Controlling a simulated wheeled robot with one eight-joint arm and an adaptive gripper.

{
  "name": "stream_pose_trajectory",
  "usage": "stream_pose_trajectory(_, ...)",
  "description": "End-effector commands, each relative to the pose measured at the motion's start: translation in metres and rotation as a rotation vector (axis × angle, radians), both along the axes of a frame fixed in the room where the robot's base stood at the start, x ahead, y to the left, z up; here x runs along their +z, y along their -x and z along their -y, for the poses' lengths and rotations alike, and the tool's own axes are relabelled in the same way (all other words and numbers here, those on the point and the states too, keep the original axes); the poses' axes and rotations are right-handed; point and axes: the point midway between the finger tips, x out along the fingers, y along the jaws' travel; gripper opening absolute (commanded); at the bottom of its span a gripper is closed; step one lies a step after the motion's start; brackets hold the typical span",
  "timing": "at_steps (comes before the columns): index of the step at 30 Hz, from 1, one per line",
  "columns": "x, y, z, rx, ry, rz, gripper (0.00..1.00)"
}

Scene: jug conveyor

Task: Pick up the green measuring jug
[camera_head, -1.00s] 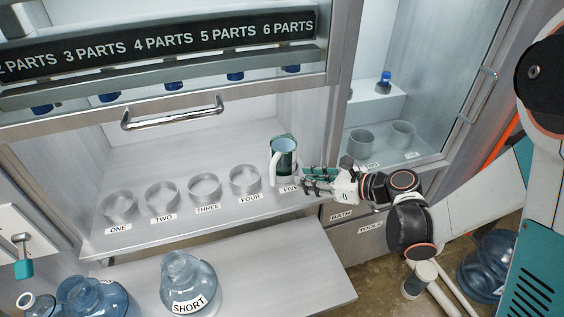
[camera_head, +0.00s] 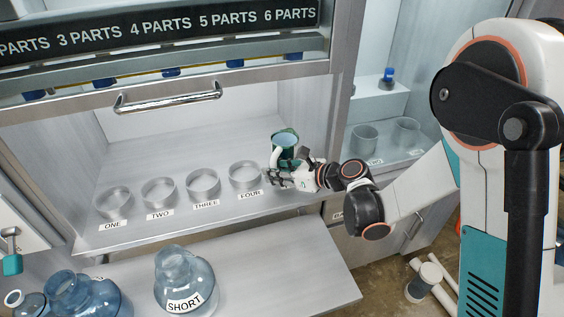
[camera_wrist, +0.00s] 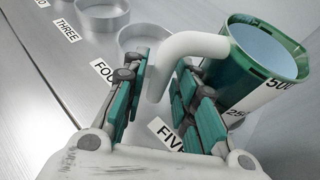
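The green measuring jug (camera_head: 286,139) stands upright at the right end of the shelf row. In the wrist view, the jug (camera_wrist: 262,62) shows its open green rim, a white band with numbers and a white handle (camera_wrist: 190,45) pointing left. My gripper (camera_head: 277,178) is at the handle side of the jug. In the wrist view, my gripper (camera_wrist: 164,78) has its fingers apart, one on each side of the handle's hanging part. A gap shows to the left finger; contact on the right cannot be told. The jug's lower part is hidden by the right finger.
Empty ring holders, such as the one labelled FOUR (camera_head: 244,175), line the shelf to the left. A cabinet handle bar (camera_head: 168,97) is above. A jug labelled SHORT (camera_head: 184,278) stands on the lower front surface (camera_head: 270,270). The FIVE label (camera_wrist: 168,135) lies below my fingers.

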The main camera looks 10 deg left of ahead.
Motion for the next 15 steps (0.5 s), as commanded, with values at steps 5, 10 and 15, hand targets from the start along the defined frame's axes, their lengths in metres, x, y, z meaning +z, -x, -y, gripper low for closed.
stream_pose_trajectory(5, -0.0048, -0.0037, -0.0112, 0.0, 0.0, 0.0, 0.26)
stream_pose_trajectory(10, -0.0039, -0.0037, -0.0106, 0.0, 0.0, 0.0, 0.22)
stream_pose_trajectory(15, -0.004, -0.0037, -0.0105, 0.0, 0.0, 0.0, 0.0)
